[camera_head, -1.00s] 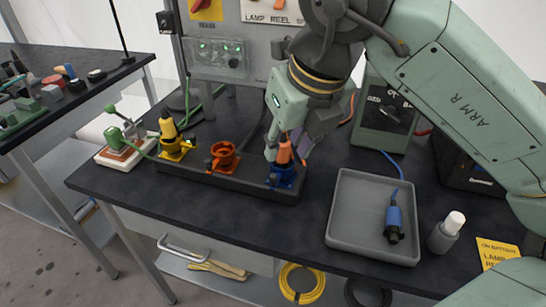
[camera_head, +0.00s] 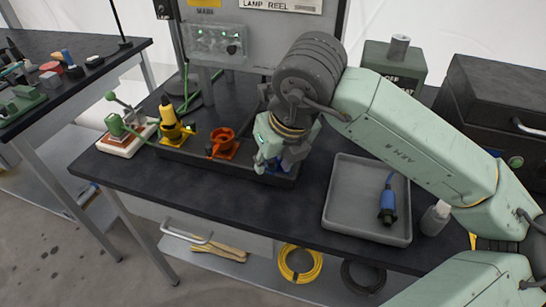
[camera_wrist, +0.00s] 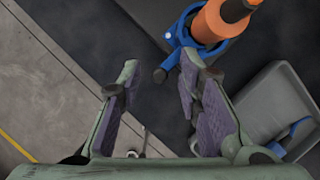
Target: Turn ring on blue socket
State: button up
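The blue socket (camera_wrist: 187,24) shows at the top of the wrist view, with an orange plug (camera_wrist: 213,22) standing in it. In the head view my gripper (camera_head: 268,160) is low over the right end of the black socket base and hides most of the blue socket and the orange plug.
An orange socket (camera_head: 223,143) and a yellow socket with a yellow plug (camera_head: 171,123) stand to the left on the same base. A grey tray (camera_head: 335,215) to the right holds a blue connector (camera_head: 387,207). A grey bottle (camera_head: 434,220) stands beside the tray.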

jog(key=shift+c, duration=0.3)
grip_shut()
